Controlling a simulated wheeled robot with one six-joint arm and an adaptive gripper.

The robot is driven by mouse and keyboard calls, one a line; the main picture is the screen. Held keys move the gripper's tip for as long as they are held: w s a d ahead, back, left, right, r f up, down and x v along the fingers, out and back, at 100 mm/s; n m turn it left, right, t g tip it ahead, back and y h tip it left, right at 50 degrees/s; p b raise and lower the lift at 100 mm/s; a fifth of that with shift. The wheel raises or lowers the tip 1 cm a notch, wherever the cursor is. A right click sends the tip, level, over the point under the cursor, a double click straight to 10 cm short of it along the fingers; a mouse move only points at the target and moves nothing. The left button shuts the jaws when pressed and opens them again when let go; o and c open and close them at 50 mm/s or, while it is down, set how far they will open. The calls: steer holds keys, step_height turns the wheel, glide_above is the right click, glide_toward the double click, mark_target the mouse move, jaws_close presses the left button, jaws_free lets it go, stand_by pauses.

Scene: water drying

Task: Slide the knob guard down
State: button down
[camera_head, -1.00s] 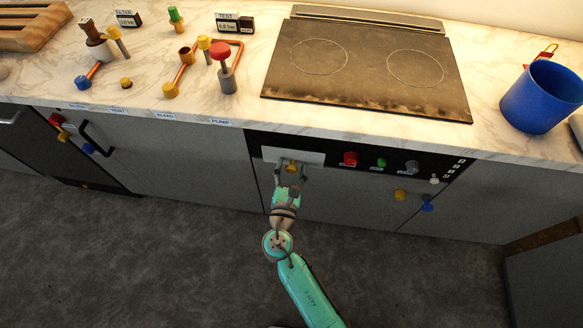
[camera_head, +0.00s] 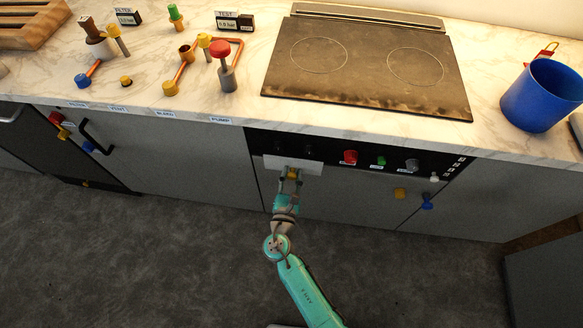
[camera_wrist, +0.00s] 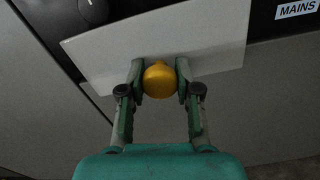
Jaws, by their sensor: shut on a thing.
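The knob guard is a pale grey plate (camera_head: 309,167) on the black control panel below the cooktop. It also fills the upper part of the wrist view (camera_wrist: 220,40), slightly tilted there. A yellow round grip (camera_wrist: 159,79) sits at its lower middle. My gripper (camera_wrist: 159,82) is shut on this yellow grip, one finger at each side. In the head view my gripper (camera_head: 291,175) reaches up to the plate from below. Dark knobs (camera_head: 279,148) show on the panel above the plate's top edge.
Red (camera_head: 349,157), green (camera_head: 380,161) and grey (camera_head: 411,166) knobs lie right of the plate on the panel. A yellow piece (camera_head: 399,193) and a blue one (camera_head: 427,202) stick out from the cabinet front. The floor in front is clear.

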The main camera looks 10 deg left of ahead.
steer(key=shift+f, duration=2.2)
steer(key=c, duration=0.8)
jaws_free()
steer(key=shift+f, duration=0.1)
steer(key=s, duration=1.2)
steer(key=shift+a, duration=0.2)
